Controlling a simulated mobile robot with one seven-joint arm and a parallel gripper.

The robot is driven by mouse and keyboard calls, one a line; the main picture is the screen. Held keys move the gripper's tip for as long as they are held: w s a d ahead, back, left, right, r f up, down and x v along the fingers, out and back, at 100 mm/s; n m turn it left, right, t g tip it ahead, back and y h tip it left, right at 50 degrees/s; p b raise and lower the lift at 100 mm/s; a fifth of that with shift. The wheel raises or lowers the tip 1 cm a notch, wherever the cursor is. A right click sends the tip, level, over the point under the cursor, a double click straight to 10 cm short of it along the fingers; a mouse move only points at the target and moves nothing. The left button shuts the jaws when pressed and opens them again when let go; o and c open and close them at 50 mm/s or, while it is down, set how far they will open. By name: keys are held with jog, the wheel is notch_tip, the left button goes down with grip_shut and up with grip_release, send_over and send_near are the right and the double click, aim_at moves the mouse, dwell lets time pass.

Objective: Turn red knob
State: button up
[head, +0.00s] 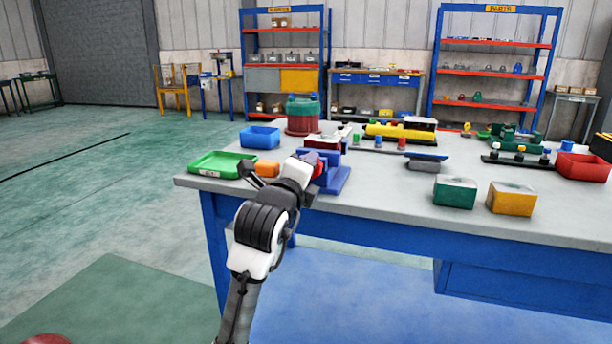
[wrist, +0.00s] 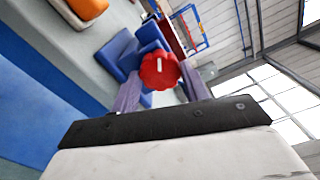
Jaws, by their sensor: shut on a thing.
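The red knob (wrist: 159,71) has a scalloped rim and a white mark on its face. It sits between the two fingers of my gripper (wrist: 160,88) in the wrist view, and the gripper is shut on it. In the head view the knob (head: 319,167) shows only as a small bit of red behind my gripper (head: 312,168). The blue stand (head: 337,178) that carries the knob is at the table's front edge, partly hidden by my arm.
A green tray (head: 222,164), an orange block (head: 267,168) and a blue bin (head: 260,138) lie left of the stand. A green box (head: 455,191) and a yellow box (head: 511,197) stand to the right. The grey tabletop (head: 385,186) is clear between the stand and the green box.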

dwell(0.4)
jog(key=o, duration=1)
jog(key=shift+s, duration=0.1)
jog(key=v, duration=1.3)
jog(key=shift+s+a, duration=0.15)
jog(key=shift+s, duration=0.15)
